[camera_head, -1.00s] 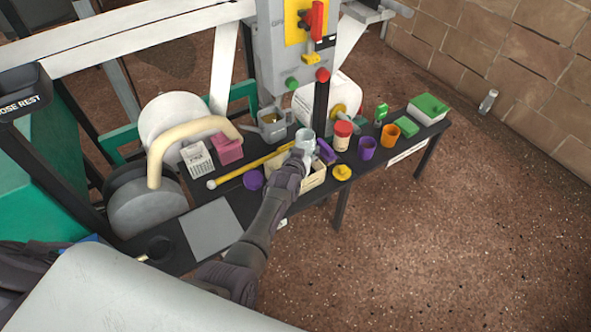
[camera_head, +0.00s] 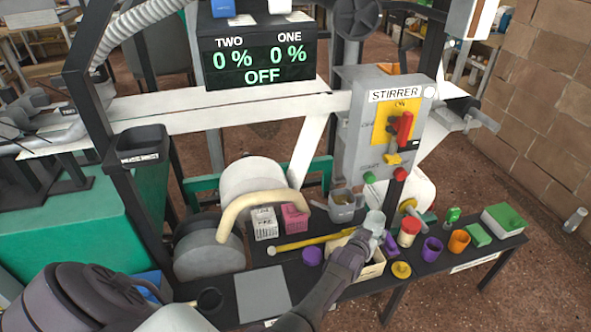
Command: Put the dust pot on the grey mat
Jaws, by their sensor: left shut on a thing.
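The grey mat (camera_head: 262,292) lies flat and bare on the dark bench at the front left. My left gripper (camera_head: 364,238) is over the bench, right of the mat and by the cream tray. It is shut on a small light grey pot (camera_head: 375,220), which I take to be the dust pot; no label on it can be read. The gripper hides the pot's lower part, so I cannot tell whether it is clear of what is below. My right gripper is not in view.
The cream tray (camera_head: 371,271) and a yellow rod (camera_head: 305,243) lie between pot and mat. A purple lid (camera_head: 312,256) is right of the mat, a black ring (camera_head: 210,299) left. A red-lidded jar (camera_head: 409,232) and purple cup (camera_head: 432,248) stand right of the gripper.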

